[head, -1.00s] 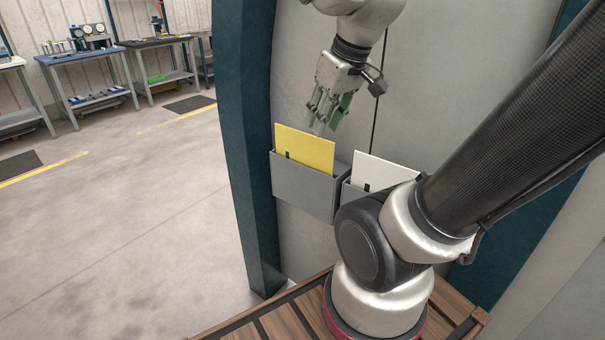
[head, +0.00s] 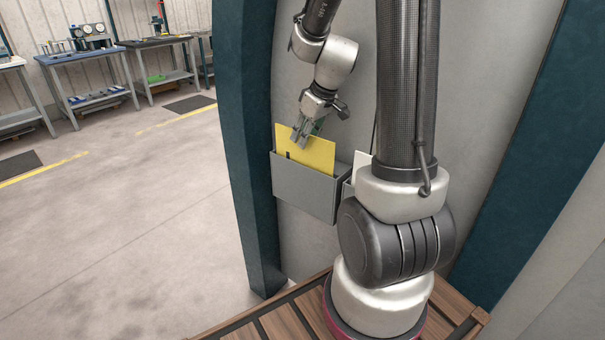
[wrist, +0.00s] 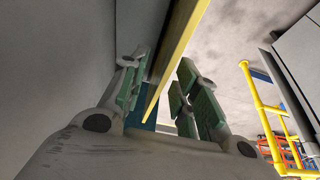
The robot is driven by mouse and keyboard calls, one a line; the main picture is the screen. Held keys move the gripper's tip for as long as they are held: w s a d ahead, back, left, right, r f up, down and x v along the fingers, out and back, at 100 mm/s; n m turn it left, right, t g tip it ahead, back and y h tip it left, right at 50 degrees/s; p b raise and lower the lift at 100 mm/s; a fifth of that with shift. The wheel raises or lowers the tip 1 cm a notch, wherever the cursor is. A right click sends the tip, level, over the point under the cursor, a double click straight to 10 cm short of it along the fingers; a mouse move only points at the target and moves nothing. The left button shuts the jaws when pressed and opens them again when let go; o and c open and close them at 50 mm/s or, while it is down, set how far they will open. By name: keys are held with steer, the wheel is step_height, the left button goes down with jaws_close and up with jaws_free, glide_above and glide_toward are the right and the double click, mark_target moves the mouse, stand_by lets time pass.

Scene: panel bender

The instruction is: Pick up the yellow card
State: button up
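The yellow card (head: 318,156) stands upright in a grey wall holder (head: 304,190), with its upper part sticking out. A small dark mark shows on its lower left. My gripper (head: 300,138) is at the card's top edge, pointing down from above, and covers part of that edge. In the wrist view, my gripper (wrist: 164,62) is open, its green-padded fingers spread. The yellow card (wrist: 178,48) shows there nearly edge-on as a yellow strip between the two fingers, with a visible gap to the right-hand finger.
A white card (head: 361,164) stands in a second holder to the right, mostly hidden behind my arm. A dark teal post (head: 245,150) rises just left of the holders. Workbenches (head: 85,75) stand far back left. The floor (head: 130,220) between is clear.

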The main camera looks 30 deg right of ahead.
mark_target(299, 149)
steer(key=x, duration=0.5)
steer(key=shift+f, duration=0.3)
stand_by(0.4)
jaws_close()
